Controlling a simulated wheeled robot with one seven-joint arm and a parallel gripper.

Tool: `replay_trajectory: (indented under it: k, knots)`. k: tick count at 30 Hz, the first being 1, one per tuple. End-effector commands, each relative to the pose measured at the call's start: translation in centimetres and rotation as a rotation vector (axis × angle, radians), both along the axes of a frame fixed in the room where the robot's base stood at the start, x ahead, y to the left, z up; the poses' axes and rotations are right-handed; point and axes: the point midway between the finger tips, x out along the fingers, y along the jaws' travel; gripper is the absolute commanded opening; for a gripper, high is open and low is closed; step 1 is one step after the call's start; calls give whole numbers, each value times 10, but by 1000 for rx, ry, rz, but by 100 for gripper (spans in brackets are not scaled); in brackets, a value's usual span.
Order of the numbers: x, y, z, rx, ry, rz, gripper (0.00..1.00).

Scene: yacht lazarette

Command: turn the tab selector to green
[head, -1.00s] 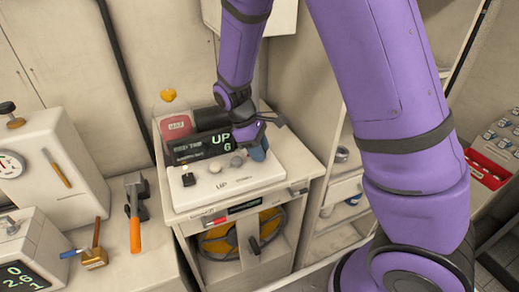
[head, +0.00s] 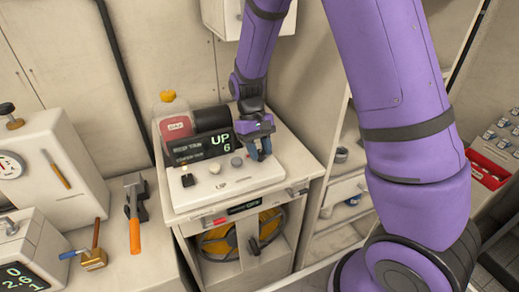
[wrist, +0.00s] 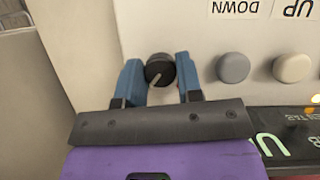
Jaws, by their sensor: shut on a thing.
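The black round knob (wrist: 159,68) with a pale pointer line sits at the end of the white control panel (head: 252,184). It shows between my fingers in the wrist view; in the head view my fingers hide it. My gripper (head: 260,150) points down at the panel's right end, and its blue fingers (wrist: 160,78) are shut on the knob from both sides. The pale line runs slantwise across the knob's face. The dark display (head: 200,149) behind reads UP and 6 in green. I cannot make out any colour marks around the knob.
A grey button (wrist: 233,68) and a cream button (wrist: 294,68) stand beside the knob, near DOWN and UP lettering. A black switch (head: 188,180) is at the panel's left end. A red box (head: 487,170) is at right.

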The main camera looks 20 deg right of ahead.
Motion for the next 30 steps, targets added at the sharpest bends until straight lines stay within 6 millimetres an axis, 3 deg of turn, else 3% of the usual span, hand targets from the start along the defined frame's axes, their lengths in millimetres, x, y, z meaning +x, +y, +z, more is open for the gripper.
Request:
replay_trajectory:
  k: [19,20,22,30]
  knots:
    - [1,0,0,0,-2,-48,10]
    - [1,0,0,0,-2,-48,40]
    - [1,0,0,0,-2,-48,56]
    - [0,0,0,0,-1,-48,58]
